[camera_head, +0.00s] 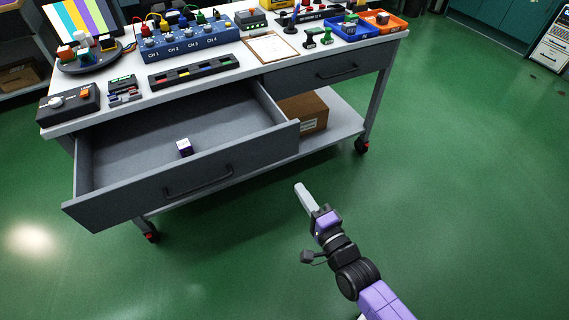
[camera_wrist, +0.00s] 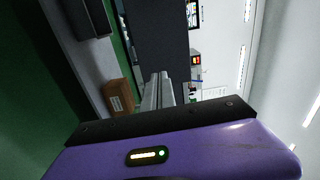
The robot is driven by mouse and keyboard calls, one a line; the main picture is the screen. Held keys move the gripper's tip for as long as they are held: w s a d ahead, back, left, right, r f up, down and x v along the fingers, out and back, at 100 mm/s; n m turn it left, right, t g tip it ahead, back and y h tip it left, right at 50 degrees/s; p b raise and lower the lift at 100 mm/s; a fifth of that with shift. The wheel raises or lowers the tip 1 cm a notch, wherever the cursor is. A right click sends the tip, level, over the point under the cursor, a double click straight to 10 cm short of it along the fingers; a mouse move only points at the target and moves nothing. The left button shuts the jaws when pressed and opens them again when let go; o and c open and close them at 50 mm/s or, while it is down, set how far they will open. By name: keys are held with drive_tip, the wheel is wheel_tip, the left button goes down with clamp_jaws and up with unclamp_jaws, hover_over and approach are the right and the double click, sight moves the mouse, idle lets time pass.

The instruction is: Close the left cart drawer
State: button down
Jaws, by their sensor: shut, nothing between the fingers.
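The left cart drawer (camera_head: 110,195) is grey and pulled far out from under the cart top in the head view. It has a dark bar handle (camera_head: 198,182) on its front, and a small purple and white cube (camera_head: 184,147) lies inside. My gripper (camera_head: 300,187) is shut and empty, to the right of the drawer front and apart from it, over the green floor. In the wrist view the shut fingers (camera_wrist: 158,92) point ahead, with a dark grey panel beyond that I cannot identify for certain.
The right drawer (camera_head: 325,72) is shut. A cardboard box (camera_head: 302,115) sits on the cart's lower shelf (camera_head: 343,122). The white cart top (camera_head: 262,67) holds a blue channel box (camera_head: 185,40), a clipboard (camera_head: 271,47) and coloured bins. Green floor is open in front and to the right.

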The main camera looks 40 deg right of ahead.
sight(274, 150)
drive_tip(key=shift+m, duration=0.3)
drive_tip(key=x, duration=1.4)
drive_tip(key=shift+b, duration=0.3)
